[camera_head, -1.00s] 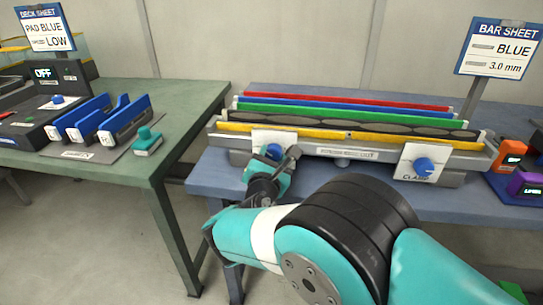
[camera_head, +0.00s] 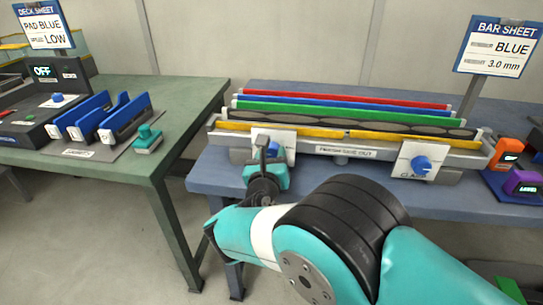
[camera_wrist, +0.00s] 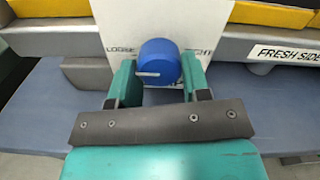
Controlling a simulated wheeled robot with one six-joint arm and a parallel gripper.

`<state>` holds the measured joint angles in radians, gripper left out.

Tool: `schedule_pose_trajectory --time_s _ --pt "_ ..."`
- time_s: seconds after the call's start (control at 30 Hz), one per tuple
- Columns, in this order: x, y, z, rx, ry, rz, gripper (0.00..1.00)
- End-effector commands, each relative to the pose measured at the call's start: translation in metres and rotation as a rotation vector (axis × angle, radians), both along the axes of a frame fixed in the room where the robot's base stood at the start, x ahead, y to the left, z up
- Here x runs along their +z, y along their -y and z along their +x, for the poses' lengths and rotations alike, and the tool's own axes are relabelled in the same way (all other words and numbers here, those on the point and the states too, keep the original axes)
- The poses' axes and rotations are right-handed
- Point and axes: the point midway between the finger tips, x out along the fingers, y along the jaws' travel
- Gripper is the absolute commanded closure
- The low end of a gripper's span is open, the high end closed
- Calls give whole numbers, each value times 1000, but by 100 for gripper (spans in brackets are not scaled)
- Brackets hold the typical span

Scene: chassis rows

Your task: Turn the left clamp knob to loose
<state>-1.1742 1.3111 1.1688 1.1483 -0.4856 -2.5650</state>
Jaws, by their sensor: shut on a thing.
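The left clamp knob (camera_wrist: 158,60) is round and blue, on a white plate (camera_wrist: 112,22) at the front of the bar fixture. In the wrist view the word LOOSE shows to its left, and the word to its right is partly hidden. The knob's white pointer line points left, toward the LOOSE side. My gripper (camera_wrist: 158,76) has one teal finger on each side of the knob and is shut on it. In the head view my gripper (camera_head: 262,158) partly covers the left knob (camera_head: 274,150).
A second blue clamp knob (camera_head: 421,165) sits on the fixture's right plate. Red, blue, green and yellow bars lie along the fixture (camera_head: 343,151). Orange (camera_head: 508,150) and purple (camera_head: 522,184) devices stand at the right. The green table (camera_head: 185,100) is to the left.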

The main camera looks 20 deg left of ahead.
Motion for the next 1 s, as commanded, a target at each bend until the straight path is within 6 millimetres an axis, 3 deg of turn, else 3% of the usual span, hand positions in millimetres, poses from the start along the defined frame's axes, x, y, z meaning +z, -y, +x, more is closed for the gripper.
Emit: schedule_pose_trajectory --time_s 0.47,0.5,0.6,0.87,1.0 --pt "-3 1 -1 0 -1 -19 80" --pt "-3 1 -1 0 0 -18 50" --pt "-2 0 -1 0 0 -17 31" --pt "-1 0 -1 1 1 -14 31" --pt "-1 2 -10 1 0 -15 31"
